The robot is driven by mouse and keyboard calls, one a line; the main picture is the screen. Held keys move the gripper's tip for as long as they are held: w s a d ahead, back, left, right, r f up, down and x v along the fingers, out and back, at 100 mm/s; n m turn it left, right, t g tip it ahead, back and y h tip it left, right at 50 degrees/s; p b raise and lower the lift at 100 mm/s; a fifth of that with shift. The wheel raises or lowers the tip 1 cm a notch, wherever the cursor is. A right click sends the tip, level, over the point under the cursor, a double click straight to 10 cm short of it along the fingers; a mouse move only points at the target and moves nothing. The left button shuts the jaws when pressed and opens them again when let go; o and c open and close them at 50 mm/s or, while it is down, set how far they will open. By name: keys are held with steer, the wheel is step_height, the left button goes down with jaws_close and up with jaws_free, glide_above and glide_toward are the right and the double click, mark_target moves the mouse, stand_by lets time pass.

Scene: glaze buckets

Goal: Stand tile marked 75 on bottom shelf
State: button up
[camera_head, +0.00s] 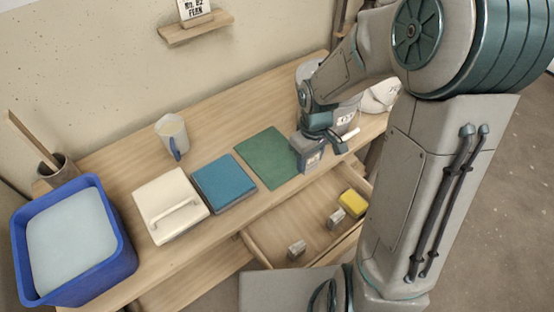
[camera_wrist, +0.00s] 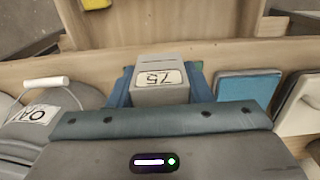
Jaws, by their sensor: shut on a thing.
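The tile marked 75 (camera_wrist: 160,80) is a grey block with a pale label, its number upside down in the wrist view. My gripper (camera_wrist: 160,92) is shut on it, with blue fingers on either side. In the head view my gripper (camera_head: 322,143) holds the tile (camera_head: 312,161) at the right end of the table, near the front edge above the open drawer. I cannot tell whether the tile touches the table. A small wooden wall shelf (camera_head: 195,29) holds a card reading No. 02 FERN (camera_head: 195,10); other shelves are not clearly visible.
A green mat (camera_head: 266,158), blue slab (camera_head: 225,183), white lidded box (camera_head: 170,205), mug (camera_head: 172,137) and blue tub (camera_head: 75,240) stand on the left. The open drawer (camera_head: 275,225) holds small grey blocks and a yellow one (camera_head: 353,203). A labelled bucket (camera_wrist: 50,112) is beside my gripper.

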steer(key=w+a+f, duration=0.2)
steer(key=w, duration=0.1)
steer(key=w+a+f, duration=0.2)
steer(key=w, duration=0.1)
steer(key=w+a+f, duration=0.2)
steer(key=w, duration=0.1)
steer(key=shift+f, duration=0.25)
steer(key=shift+f+b, duration=0.3)
steer(key=shift+f, duration=1.7)
steer(key=shift+f, duration=0.1)
steer(key=shift+f, duration=0.2)
steer(key=o, duration=1.1)
steer(key=shift+r, duration=0.1)
steer(key=shift+c, duration=0.2)
